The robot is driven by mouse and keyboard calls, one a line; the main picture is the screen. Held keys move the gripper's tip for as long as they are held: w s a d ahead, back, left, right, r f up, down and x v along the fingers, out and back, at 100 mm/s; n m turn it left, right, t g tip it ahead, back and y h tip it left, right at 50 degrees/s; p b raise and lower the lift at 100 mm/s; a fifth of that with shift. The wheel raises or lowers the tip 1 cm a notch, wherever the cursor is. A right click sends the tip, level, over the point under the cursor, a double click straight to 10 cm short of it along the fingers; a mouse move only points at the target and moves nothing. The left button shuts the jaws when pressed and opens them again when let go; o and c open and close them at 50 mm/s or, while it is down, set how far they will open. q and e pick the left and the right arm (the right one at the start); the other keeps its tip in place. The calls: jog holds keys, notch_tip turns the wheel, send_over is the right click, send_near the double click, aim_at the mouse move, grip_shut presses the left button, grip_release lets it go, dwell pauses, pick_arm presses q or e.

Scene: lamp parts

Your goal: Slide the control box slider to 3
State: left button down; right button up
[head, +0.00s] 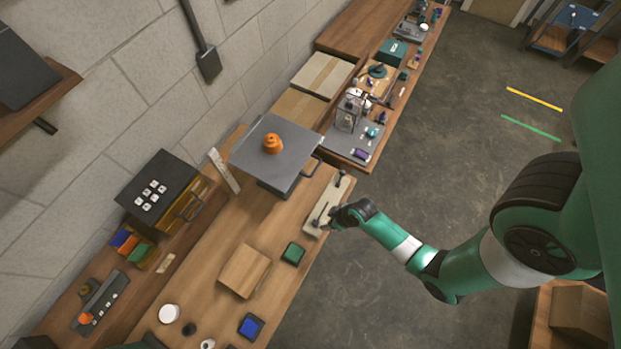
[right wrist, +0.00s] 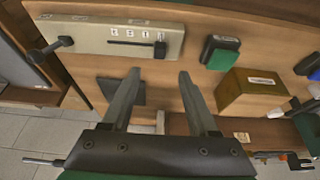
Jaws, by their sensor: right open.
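The control box (right wrist: 100,32) is a long beige block on the wooden bench. It has a dark slot, a row of small white labels and a dark slider knob (right wrist: 160,48) at the slot's right end in the right wrist view. The label digits are too small to read surely. A dark lever (right wrist: 52,46) stands at the box's left end. The box also shows in the head view (head: 331,193), partly behind my right gripper (head: 335,216). In the right wrist view my right gripper (right wrist: 160,75) is open and empty, its fingertips apart and near the knob. My left gripper is out of view.
A grey platform (head: 262,163) carrying an orange pumpkin-like object (head: 272,143) stands beyond the box. Open floor lies to the right.

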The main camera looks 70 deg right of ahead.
aim_at(316, 223)
jog(key=b+x, duration=0.6)
jog(key=x, duration=0.5)
jog(key=shift+w+f, duration=0.1)
jog(key=shift+f, duration=0.05)
grip_shut()
dwell(0.9)
